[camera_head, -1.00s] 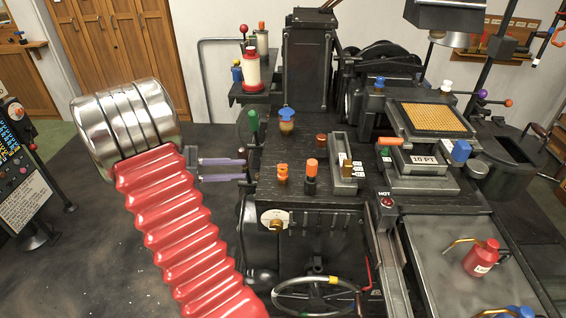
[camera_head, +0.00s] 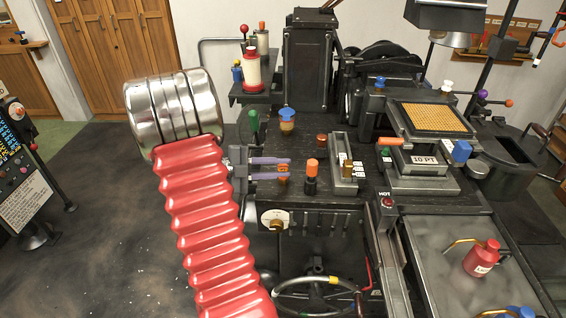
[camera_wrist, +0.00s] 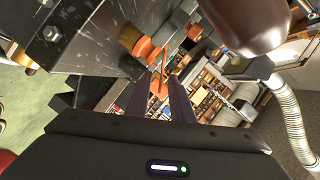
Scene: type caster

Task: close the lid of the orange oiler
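The orange oiler (camera_head: 282,181) is a small brass cup with an orange lid (camera_head: 283,168), on the dark machine top. My gripper (camera_head: 288,168) has two purple fingers, pointing right in the head view, one on either side of the orange lid. They partly cover the oiler. In the wrist view the lid (camera_wrist: 160,80) is a thin orange plate standing tilted between the fingertips of my gripper (camera_wrist: 160,76). A gap shows between the fingers, so they are open. I cannot tell whether either finger touches the lid. The orange and brass body (camera_wrist: 132,38) shows just beyond the tips.
A black post with an orange top (camera_head: 311,175) stands close to the right of my fingertips. A blue-lidded oiler (camera_head: 287,119) stands behind, with a brown cup (camera_head: 321,140) to its right. A green knob (camera_head: 253,120) is behind my gripper. A handwheel (camera_head: 318,296) sits below in front.

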